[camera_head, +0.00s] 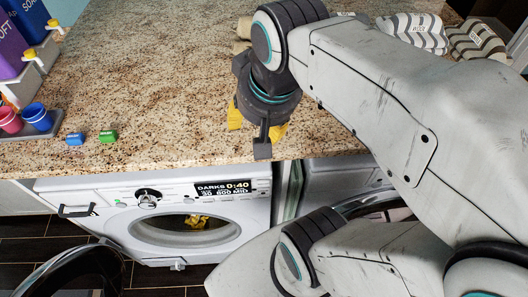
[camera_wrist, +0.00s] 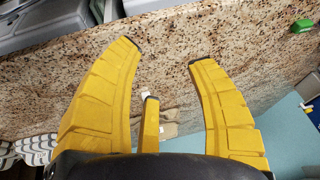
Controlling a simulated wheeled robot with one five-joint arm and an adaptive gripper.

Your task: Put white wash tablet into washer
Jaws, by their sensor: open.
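The washer (camera_head: 110,190) stands under the counter at lower left, with a round opening and a dark glass door (camera_head: 80,272) swung out. A small white piece (camera_wrist: 145,94), which looks like the white wash tablet, lies on the counter in the wrist view, partly covered by my gripper's middle finger. In the head view my arm hides that piece. My gripper (camera_head: 256,130) points down over the counter near its front edge. In the wrist view its yellow fingers (camera_wrist: 163,52) are spread, with nothing held between them.
A blue block (camera_head: 76,138) and a green block (camera_head: 108,136) lie on the counter at left. Beside them are a tray of cups (camera_head: 38,118) and detergent bottles (camera_head: 12,45). Beige items (camera_wrist: 168,127) lie near the fingers. Striped bundles (camera_head: 415,30) lie at the back right. Mid-left counter is clear.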

